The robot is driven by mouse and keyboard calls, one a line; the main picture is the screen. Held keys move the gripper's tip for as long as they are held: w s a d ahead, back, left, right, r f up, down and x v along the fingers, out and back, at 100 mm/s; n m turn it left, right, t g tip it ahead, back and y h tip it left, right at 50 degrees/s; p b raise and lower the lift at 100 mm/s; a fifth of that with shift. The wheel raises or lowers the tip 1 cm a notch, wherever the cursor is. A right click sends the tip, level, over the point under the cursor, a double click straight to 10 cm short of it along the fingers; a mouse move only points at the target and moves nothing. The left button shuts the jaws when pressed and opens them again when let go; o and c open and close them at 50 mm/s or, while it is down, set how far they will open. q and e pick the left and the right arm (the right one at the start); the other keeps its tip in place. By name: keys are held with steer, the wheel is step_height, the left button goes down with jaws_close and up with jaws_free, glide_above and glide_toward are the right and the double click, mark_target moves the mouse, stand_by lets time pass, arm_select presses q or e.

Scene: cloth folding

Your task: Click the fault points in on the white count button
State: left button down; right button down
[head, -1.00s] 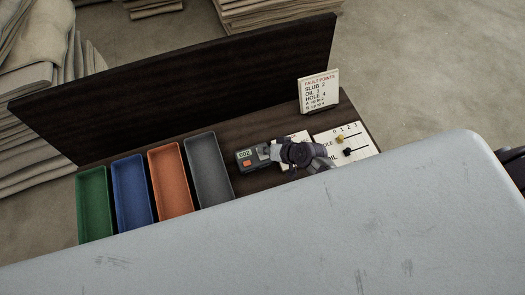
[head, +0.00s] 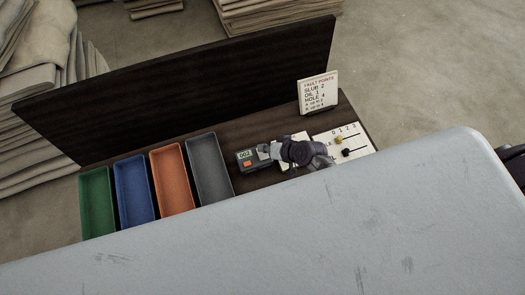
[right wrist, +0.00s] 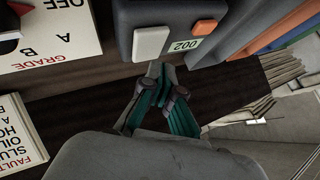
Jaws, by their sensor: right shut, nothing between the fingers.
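The dark counter (head: 249,166) stands on the dark board beside the grey bin. Its display reads 002 in the right wrist view, where the white button (right wrist: 151,42) and an orange button (right wrist: 204,27) show on its face. My right gripper (head: 266,152) is shut and empty over the counter's right side. In the right wrist view its fingertips (right wrist: 160,70) are close by the white button's near edge; I cannot tell whether they touch it. The fault points card (head: 318,92) stands at the back and lists slub 2, oil 1, hole 4. My left gripper is not in view.
Green (head: 97,203), blue (head: 134,190), orange (head: 172,176) and grey (head: 209,168) bins line the left. A white slider panel (head: 354,139) and a partly hidden grade card (right wrist: 48,30) lie right of the counter. A dark upright panel (head: 180,90) stands behind.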

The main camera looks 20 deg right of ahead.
steer(key=shift+r+p, duration=2.35)
steer(key=shift+r, duration=0.2)
steer(key=shift+f, duration=0.1)
